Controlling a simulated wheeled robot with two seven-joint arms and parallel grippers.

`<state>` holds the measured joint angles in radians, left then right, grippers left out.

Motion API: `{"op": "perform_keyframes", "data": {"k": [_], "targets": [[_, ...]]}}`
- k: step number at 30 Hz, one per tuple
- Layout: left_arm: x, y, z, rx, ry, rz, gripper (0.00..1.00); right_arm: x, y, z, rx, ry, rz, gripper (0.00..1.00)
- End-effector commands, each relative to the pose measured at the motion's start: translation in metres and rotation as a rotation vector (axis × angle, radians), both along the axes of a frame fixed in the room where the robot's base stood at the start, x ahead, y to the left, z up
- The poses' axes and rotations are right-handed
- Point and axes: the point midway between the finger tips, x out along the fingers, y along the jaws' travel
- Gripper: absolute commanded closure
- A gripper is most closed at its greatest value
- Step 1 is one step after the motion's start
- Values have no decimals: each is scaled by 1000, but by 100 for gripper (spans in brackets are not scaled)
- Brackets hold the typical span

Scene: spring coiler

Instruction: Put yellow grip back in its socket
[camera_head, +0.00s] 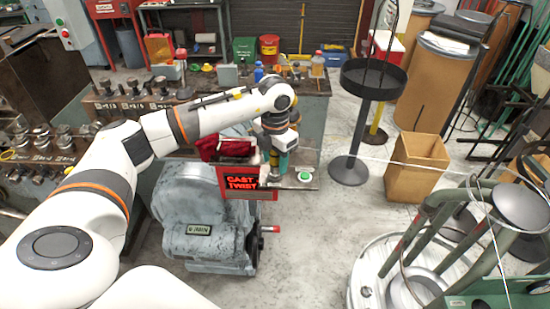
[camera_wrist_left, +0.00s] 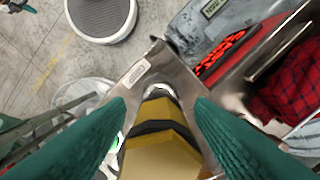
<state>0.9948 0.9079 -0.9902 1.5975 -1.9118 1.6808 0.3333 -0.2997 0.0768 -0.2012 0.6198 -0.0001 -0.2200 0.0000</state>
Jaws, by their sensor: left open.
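The yellow grip (camera_wrist_left: 160,150), with a dark band around it, shows in the left wrist view between the two green finger pads of my left gripper (camera_wrist_left: 160,108). The pads stand apart on either side of it, and I see no clear contact. The grip's far end meets a bright round collar at a notch in a grey metal bracket (camera_wrist_left: 150,70), which looks like its socket. I cannot tell how deep it sits. In the head view my left gripper (camera_head: 284,163) points down beside the machine's front bracket, and the grip is mostly hidden. My right gripper is not in view.
The grey coiler machine (camera_head: 205,215) carries a red "CAST TWIST" sign (camera_head: 241,182) and a red cloth (camera_head: 232,147). A black round stand (camera_head: 349,170) and a cardboard box (camera_head: 417,165) are farther right. Bare floor lies between.

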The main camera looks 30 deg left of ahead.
Motion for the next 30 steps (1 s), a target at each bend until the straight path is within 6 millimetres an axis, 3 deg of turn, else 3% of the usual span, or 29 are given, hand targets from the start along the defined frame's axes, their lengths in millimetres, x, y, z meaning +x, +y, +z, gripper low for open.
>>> {"op": "perform_keyframes", "data": {"k": [5, 12, 18, 23, 30], "targets": [[2, 0, 22, -1, -7, 0, 51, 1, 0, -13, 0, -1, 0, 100], [1, 0, 75, -1, -8, -1, 51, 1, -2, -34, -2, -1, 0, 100], [1, 0, 109, -1, -5, 0, 51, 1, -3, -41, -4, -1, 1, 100], [0, 0, 120, 0, -2, 0, 51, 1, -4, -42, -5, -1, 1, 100], [0, 0, 121, -1, -1, 0, 51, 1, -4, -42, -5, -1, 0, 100]]}}
